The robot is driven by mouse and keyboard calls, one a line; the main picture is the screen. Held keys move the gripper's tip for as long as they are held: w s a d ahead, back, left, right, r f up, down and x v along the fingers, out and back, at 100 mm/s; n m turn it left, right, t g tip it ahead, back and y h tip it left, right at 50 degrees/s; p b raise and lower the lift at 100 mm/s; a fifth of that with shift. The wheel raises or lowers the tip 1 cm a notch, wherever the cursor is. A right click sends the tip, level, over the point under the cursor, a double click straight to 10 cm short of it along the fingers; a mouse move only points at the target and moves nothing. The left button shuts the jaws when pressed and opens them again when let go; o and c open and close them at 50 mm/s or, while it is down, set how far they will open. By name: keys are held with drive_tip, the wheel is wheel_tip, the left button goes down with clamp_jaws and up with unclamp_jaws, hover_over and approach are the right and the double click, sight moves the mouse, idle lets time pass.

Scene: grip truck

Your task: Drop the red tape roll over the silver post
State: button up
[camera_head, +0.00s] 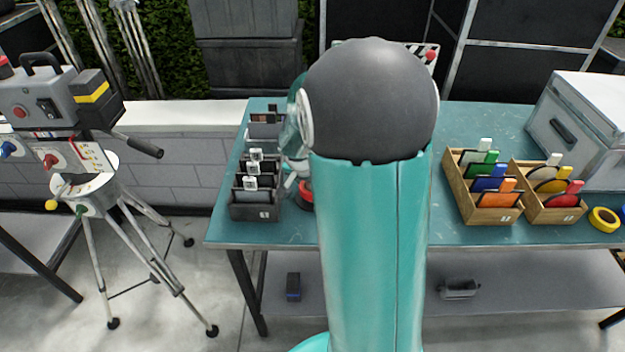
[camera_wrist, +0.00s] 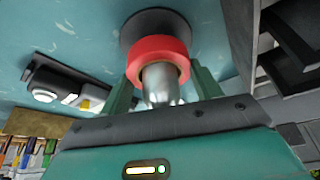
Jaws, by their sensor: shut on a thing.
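The red tape roll (camera_wrist: 158,56) is held between the two fingers of my gripper (camera_wrist: 163,82). In the wrist view the roll is around the silver post (camera_wrist: 161,86), whose rounded end shows through its hole. The post's dark round base (camera_wrist: 150,24) is on the teal table beyond the roll. I cannot tell whether the roll touches the base. In the head view only a bit of the red roll (camera_head: 306,195) shows beside my arm.
A dark slotted rack (camera_head: 256,212) stands just left of the roll on the table (camera_head: 482,120). Two wooden boxes of coloured cards (camera_head: 465,208), a yellow tape roll (camera_head: 604,219) and a white case (camera_head: 580,130) are at right. A tripod (camera_head: 155,265) stands left of the table.

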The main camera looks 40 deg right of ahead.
drive_tip(key=shift+f, duration=0.6)
drive_tip(key=shift+f, duration=0.3)
drive_tip(key=o, duration=1.1)
drive_tip(key=v, duration=1.3)
drive_tip(key=shift+a+r, duration=0.1)
drive_tip(key=shift+r, duration=0.3)
